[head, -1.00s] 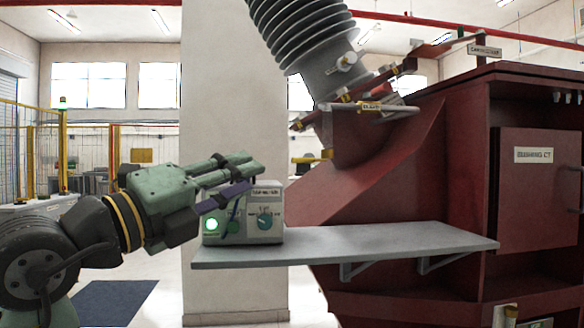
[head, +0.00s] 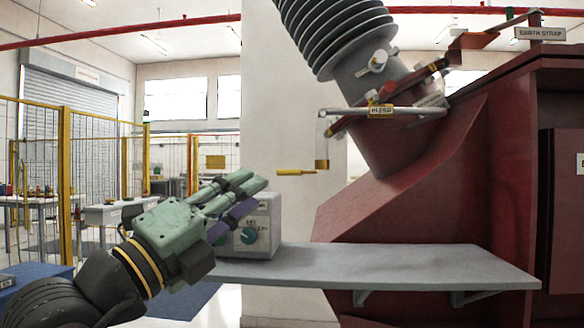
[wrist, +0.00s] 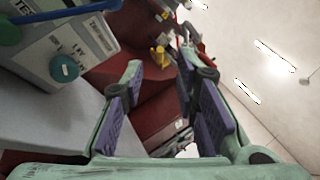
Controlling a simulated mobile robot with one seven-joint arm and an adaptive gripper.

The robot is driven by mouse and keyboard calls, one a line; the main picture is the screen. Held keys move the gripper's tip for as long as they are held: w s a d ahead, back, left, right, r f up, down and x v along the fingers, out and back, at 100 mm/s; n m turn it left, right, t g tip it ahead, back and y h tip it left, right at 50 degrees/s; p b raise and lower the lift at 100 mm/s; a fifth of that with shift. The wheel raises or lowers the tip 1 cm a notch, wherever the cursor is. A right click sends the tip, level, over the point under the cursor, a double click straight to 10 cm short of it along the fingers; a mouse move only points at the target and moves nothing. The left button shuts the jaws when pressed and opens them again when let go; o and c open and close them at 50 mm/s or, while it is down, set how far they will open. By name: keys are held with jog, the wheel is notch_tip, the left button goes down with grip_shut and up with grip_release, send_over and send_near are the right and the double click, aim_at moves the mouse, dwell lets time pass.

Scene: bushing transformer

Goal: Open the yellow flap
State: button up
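A small yellow piece (head: 322,164) hangs from the left end of a grey bar on the bushing, with a yellow handle-like piece (head: 297,172) at its left. I cannot tell for sure which is the flap, or whether it is open. A yellow part (wrist: 160,56) also shows in the wrist view, beyond and between my finger tips. My gripper (head: 252,187) is left of and a little below these pieces, apart from them, pointing up and right. In the wrist view, my gripper (wrist: 165,80) has its purple-padded fingers wide apart with nothing between them.
A grey test box (head: 262,228) with a teal knob stands on a grey shelf (head: 400,266), close behind my gripper. The ribbed bushing (head: 335,35) rises from a dark red housing (head: 430,165). Yellow fencing (head: 65,180) stands at the left.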

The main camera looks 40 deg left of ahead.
aim_at(280, 173)
jog(key=p+x, duration=0.3)
jog(key=x, duration=0.5)
jog(key=shift+w+r, duration=0.1)
jog(key=shift+w, duration=0.05)
jog(key=shift+c, duration=0.6)
grip_shut()
